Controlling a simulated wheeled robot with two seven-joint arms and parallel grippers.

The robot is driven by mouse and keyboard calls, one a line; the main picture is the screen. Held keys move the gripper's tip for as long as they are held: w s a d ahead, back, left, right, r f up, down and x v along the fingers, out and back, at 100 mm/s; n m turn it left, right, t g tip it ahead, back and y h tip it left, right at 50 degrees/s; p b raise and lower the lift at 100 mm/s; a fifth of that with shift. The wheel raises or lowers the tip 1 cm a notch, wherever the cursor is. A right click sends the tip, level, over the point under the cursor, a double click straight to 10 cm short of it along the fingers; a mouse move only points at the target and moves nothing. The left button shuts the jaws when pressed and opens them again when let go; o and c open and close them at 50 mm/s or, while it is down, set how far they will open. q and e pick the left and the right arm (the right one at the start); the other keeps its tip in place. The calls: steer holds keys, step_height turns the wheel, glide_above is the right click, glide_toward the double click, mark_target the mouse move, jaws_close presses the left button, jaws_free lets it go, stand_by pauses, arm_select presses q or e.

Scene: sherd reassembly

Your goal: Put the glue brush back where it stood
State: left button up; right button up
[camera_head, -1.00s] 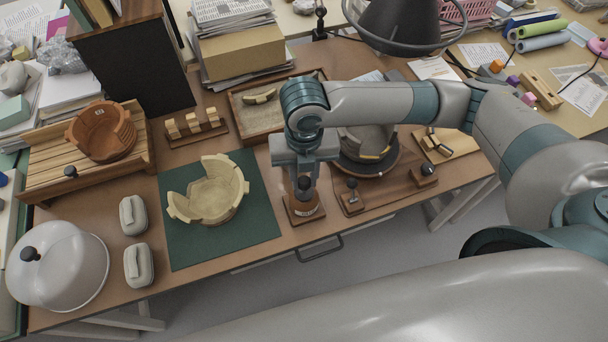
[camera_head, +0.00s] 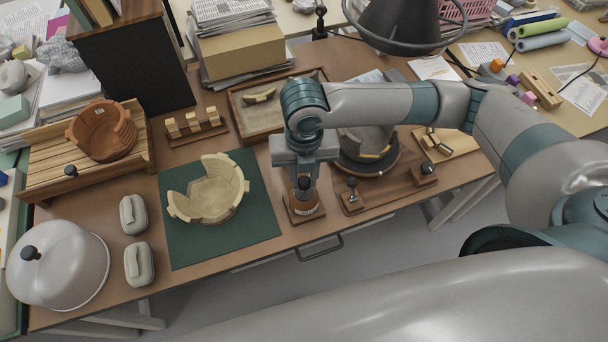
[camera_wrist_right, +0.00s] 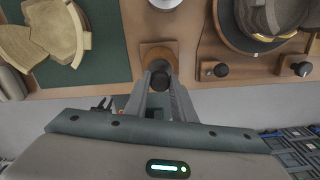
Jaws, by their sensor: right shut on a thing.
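The glue brush shows as a dark rounded knob (camera_head: 304,183) at the glue pot (camera_head: 305,200), which stands on a square wooden base (camera_head: 305,215) near the table's front edge. My right gripper (camera_head: 303,176) points down over the pot and is shut on the brush. In the right wrist view, the dark knob (camera_wrist_right: 159,80) sits between the two fingers (camera_wrist_right: 160,92), with the wooden base (camera_wrist_right: 158,50) beyond it. The bristles are hidden, so I cannot tell how deep the brush sits in the pot. My left gripper is not in view.
Left of the pot, a pale partial bowl (camera_head: 209,190) lies on a green mat (camera_head: 190,250). To the right are a turntable with a grey vessel (camera_head: 366,142), and a small dark-knobbed tool on a wooden block (camera_head: 352,198). A sherd tray (camera_head: 245,128) lies behind.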

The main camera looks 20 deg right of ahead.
steer(key=o, duration=0.9)
steer(key=shift+r, duration=0.15)
step_height(320, 180, up, 17)
steer(key=shift+r+b, duration=0.1)
steer(key=shift+b, duration=1)
